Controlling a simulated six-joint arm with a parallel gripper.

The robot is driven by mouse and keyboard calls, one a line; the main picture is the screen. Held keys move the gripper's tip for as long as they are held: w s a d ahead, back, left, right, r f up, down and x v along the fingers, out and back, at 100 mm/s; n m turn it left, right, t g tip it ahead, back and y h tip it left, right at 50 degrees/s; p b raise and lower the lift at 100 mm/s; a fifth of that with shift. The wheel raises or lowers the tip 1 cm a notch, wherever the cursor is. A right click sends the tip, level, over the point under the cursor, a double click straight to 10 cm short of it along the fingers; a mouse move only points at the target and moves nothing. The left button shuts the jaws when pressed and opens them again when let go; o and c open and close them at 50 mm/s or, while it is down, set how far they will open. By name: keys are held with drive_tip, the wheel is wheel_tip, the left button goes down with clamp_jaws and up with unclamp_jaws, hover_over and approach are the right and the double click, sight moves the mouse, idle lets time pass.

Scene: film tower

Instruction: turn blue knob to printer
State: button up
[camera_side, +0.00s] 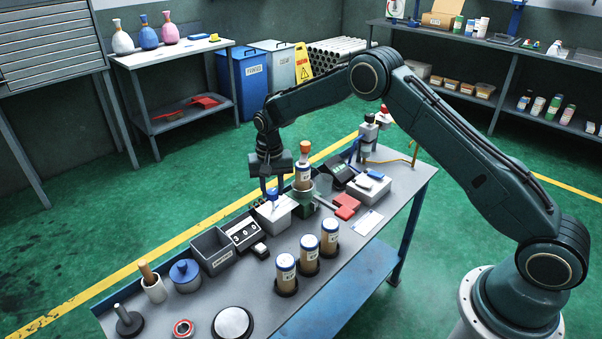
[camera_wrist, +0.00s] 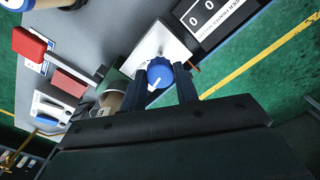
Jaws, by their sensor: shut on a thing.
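The blue knob (camera_wrist: 160,73) sits on top of a white box (camera_wrist: 157,43) in the wrist view, with a white pointer line toward the lower left of that picture. My gripper (camera_wrist: 161,85) has one finger on each side of the knob and is shut on it. In the side view my gripper (camera_side: 271,190) reaches down over the white box (camera_side: 274,217), and the blue knob (camera_side: 272,194) shows only partly beneath it. Any position marks around the knob are too small to read.
A black counter unit (camera_side: 242,232) stands beside the white box; its label in the wrist view (camera_wrist: 222,14) partly reads "PRINTER". Several capped jars (camera_side: 309,254) stand in front.

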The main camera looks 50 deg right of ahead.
sight(272, 191)
drive_tip(key=o, duration=1)
drive_tip(key=shift+r, duration=0.1)
wheel_tip(272, 191, up, 14)
drive_tip(key=shift+f, duration=0.15)
idle(0.5)
